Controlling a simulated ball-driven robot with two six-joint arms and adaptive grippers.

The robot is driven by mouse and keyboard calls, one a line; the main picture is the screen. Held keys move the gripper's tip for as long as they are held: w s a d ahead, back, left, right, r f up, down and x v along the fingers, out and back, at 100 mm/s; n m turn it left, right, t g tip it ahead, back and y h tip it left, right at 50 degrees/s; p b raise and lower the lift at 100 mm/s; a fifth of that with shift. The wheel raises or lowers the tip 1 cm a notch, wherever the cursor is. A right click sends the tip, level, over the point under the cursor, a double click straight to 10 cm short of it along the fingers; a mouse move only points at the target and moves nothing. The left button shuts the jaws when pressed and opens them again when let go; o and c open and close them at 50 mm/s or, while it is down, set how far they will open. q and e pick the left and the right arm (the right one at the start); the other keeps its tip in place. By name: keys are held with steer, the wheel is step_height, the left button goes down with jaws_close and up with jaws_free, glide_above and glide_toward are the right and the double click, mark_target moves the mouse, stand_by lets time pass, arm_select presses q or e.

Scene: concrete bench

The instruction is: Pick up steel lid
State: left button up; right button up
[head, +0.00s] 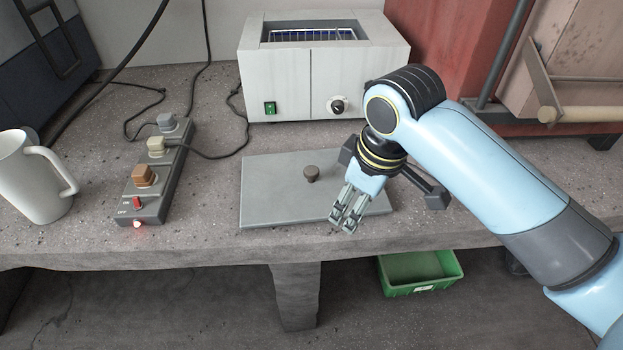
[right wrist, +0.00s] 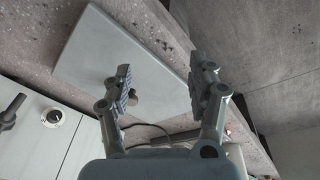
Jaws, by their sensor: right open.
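My right gripper (head: 346,220) is over the right front part of the lid, right of the knob, and hides part of the plate. In the right wrist view the lid (right wrist: 105,55) shows beyond the spread, empty fingers of the gripper (right wrist: 165,90), and the knob (right wrist: 134,98) shows between them, partly behind one finger. My left gripper is in neither view.
The white bath unit (head: 290,80) with an open top stands behind the lid. A power strip (head: 155,190) with plugs and cables and a white mug (head: 35,180) are at left. A green crate (head: 420,270) sits below the bench edge. Bare bench lies between strip and lid.

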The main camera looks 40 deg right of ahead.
steer(key=w+d+r+n+g+y, duration=0.1)
steer(key=w+r+n, duration=0.1)
steer(key=w, duration=0.5)
steer(key=w+d+r+n, duration=0.2)
steer(key=w, duration=0.4)
glide_above(312, 170)
steer(key=s, duration=0.1)
step_height(312, 170, down, 4)
steer(key=shift+d+f+b, duration=0.15)
steer(key=shift+f+b, duration=0.1)
steer(key=shift+b, duration=0.2)
steer(key=f, duration=0.2)
steer(key=f+b, duration=0.1)
steer(key=f, duration=0.1)
steer(key=w+f, duration=0.1)
steer(key=f, duration=0.1)
steer(key=shift+a, duration=0.2)
jaws_close()
steer(key=shift+r, duration=0.1)
